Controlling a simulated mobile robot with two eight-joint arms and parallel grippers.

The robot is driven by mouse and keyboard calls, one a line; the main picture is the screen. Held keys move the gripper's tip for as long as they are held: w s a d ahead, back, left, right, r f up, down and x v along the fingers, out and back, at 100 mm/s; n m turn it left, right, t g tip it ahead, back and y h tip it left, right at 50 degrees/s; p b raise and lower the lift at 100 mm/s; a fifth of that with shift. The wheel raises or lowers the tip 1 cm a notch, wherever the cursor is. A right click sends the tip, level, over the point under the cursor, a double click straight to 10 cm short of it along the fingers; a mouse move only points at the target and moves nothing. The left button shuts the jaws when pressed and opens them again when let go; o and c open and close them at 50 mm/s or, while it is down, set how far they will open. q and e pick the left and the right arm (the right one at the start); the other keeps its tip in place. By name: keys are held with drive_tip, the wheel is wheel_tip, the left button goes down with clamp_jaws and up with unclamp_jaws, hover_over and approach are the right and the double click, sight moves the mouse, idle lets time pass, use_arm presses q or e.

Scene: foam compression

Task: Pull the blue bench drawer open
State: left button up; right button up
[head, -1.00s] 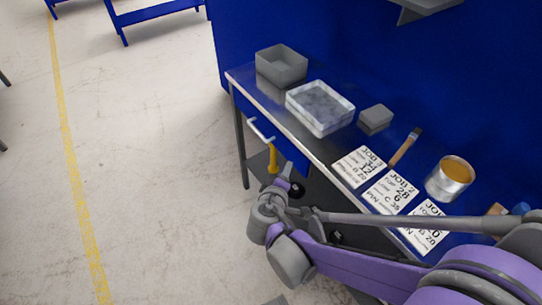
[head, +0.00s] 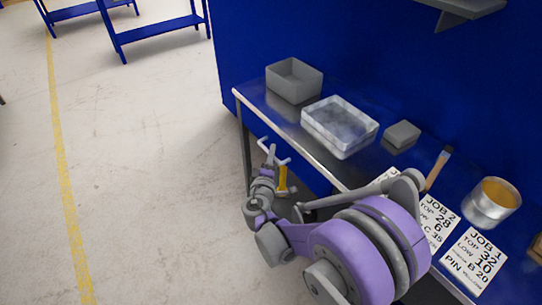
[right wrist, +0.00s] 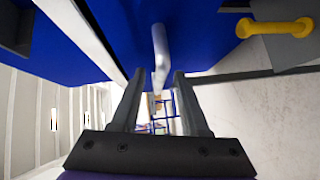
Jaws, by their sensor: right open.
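The blue bench drawer (head: 311,174) is under the worktop, and its front appears closed. Its pale bar handle (head: 282,158) stands out from the front, partly hidden by my right gripper. My right gripper (head: 269,157) is at the handle in the head view. In the right wrist view, the open gripper (right wrist: 157,85) has a finger on each side of the handle (right wrist: 159,48). The bar lines up with the gap between the fingers, and I see no contact. The drawer's blue face (right wrist: 205,45) fills the top of that view. My left gripper is out of view.
Below is a yellow handle (head: 283,180), also in the right wrist view (right wrist: 275,27). The worktop holds a grey bin (head: 294,82), a marbled tray (head: 340,127), a grey block (head: 402,134), a brush (head: 438,168), a can (head: 492,204) and job cards (head: 474,262). Floor at left is clear.

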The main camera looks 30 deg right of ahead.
drive_tip(key=shift+w+d, duration=0.25)
drive_tip(key=shift+w, duration=0.05)
clamp_jaws()
idle(1.3)
